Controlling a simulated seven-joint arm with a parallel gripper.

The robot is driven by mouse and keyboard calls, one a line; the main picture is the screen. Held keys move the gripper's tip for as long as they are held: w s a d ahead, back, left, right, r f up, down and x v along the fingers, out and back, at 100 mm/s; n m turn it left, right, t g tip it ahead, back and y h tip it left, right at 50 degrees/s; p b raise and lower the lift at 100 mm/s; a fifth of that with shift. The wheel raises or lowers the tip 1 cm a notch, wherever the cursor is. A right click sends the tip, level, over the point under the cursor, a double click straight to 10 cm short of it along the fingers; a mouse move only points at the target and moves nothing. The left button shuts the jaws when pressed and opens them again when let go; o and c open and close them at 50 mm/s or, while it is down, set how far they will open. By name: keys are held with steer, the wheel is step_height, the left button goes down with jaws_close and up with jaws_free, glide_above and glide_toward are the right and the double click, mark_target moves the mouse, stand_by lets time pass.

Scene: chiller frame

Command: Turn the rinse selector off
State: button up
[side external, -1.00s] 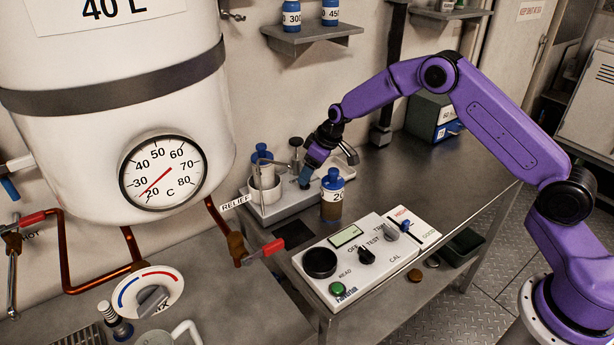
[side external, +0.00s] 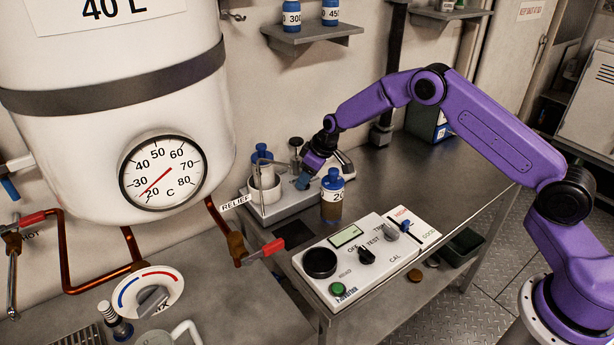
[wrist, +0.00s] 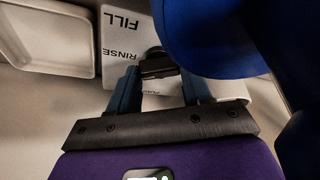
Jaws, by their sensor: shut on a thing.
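The rinse selector shows in the wrist view as a black knob (wrist: 158,66) on a white plate (wrist: 122,66) lettered FILL, RINSE and a partly covered third word. My gripper (wrist: 160,80) has its two blue fingers on either side of the knob and is shut on it. I cannot tell which label the knob points to. In the side view my gripper (side external: 303,183) reaches down at the back of the bench, behind a blue-capped bottle (side external: 332,202). The selector is hidden there.
Blue rounded shapes (wrist: 215,38) crowd the right of the wrist view. A pale tray (wrist: 45,35) lies at its upper left. In the side view, a white control box (side external: 365,262) stands in front of the bottle.

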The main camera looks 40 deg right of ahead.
steer(key=shift+n, duration=0.4)
steer(key=n, duration=0.2)
steer(key=n+g+y, duration=0.1)
steer(key=n, duration=0.1)
steer(key=shift+w+d+n+g+y, duration=0.1)
steer(key=shift+n+g+y, duration=0.2)
steer(key=n+g, duration=0.1)
steer(key=n, duration=0.3)
steer(key=shift+w+n+g+y, duration=0.1)
steer(key=shift+n+g+y, duration=0.2)
steer(key=shift+n+g, duration=0.1)
steer(key=o, duration=1.1)
steer(key=shift+c, duration=0.2)
steer(key=shift+d, duration=0.1)
steer(key=v, duration=1.2)
